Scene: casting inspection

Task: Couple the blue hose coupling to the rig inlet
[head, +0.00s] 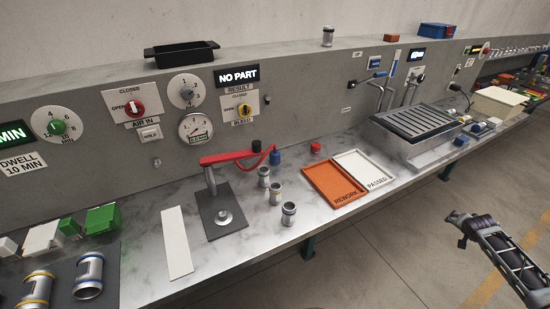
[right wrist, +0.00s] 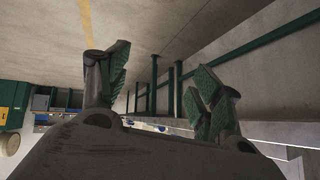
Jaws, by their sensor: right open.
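The blue hose coupling (head: 275,158) stands upright on the bench behind the metal cylinders, beside the red hose (head: 268,149). The rig (head: 222,208) is a dark base plate with a post, a red arm and a round metal seat. Its inlet is too small to make out for certain. My right gripper (head: 462,226) is at the lower right, out over the floor and well away from the coupling. In the right wrist view my right gripper (right wrist: 160,90) has its two green-padded fingers wide apart, with nothing between them. My left gripper is out of view.
Several metal cylinders (head: 276,192) stand between the rig and an orange rework tray (head: 334,197). A white passed tray (head: 361,158) lies beside it. A red knob-like piece (head: 315,147) is behind the trays. A white strip (head: 176,243) lies left of the rig.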

